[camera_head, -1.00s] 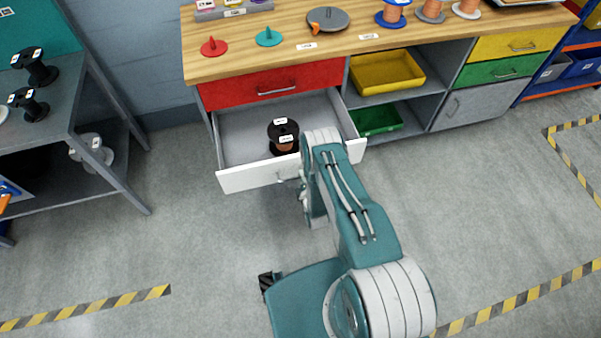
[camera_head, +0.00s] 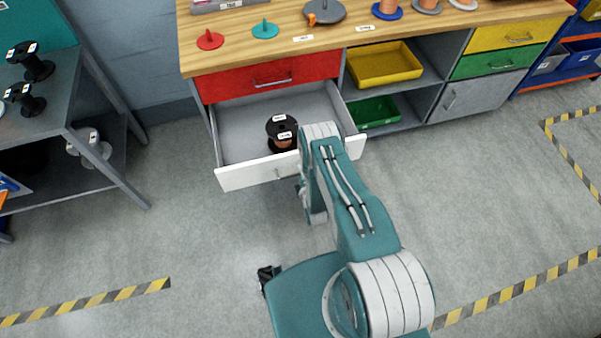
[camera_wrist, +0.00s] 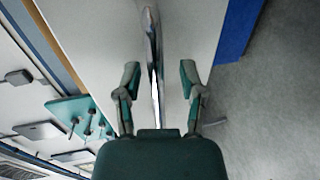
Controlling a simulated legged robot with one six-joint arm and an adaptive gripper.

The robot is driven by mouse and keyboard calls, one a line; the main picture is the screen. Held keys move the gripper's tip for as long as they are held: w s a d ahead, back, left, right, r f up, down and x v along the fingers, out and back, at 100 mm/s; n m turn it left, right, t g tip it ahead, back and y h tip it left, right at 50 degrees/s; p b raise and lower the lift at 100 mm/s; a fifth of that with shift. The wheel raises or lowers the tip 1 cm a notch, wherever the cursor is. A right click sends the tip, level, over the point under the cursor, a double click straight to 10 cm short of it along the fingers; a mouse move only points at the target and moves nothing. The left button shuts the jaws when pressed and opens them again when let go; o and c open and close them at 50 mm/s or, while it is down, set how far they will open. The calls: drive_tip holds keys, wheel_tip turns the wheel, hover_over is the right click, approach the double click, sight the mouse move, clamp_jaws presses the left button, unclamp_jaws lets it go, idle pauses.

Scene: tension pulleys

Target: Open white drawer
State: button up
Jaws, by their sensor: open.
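The white drawer (camera_head: 250,178) stands pulled well out below the red drawer, with its inside showing. A dark spool with copper-coloured winding (camera_head: 282,131) stands upright in it. In the head view my arm covers the right part of the drawer front and hides my fingertips. In the wrist view my gripper (camera_wrist: 160,78) is open, its two green-grey fingers apart. The metal handle (camera_wrist: 154,45) runs between the fingers in that picture, in front of the white drawer face (camera_wrist: 95,50). I cannot tell whether either finger touches it.
The red drawer (camera_head: 235,84) above is shut. Yellow (camera_head: 385,65) and green (camera_head: 374,112) bins sit on shelves to the right. A grey shelf unit (camera_head: 95,130) holding spools stands at left. The floor (camera_head: 190,240) in front of the drawer is clear.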

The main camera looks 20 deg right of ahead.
drive_tip(key=v, duration=1.2)
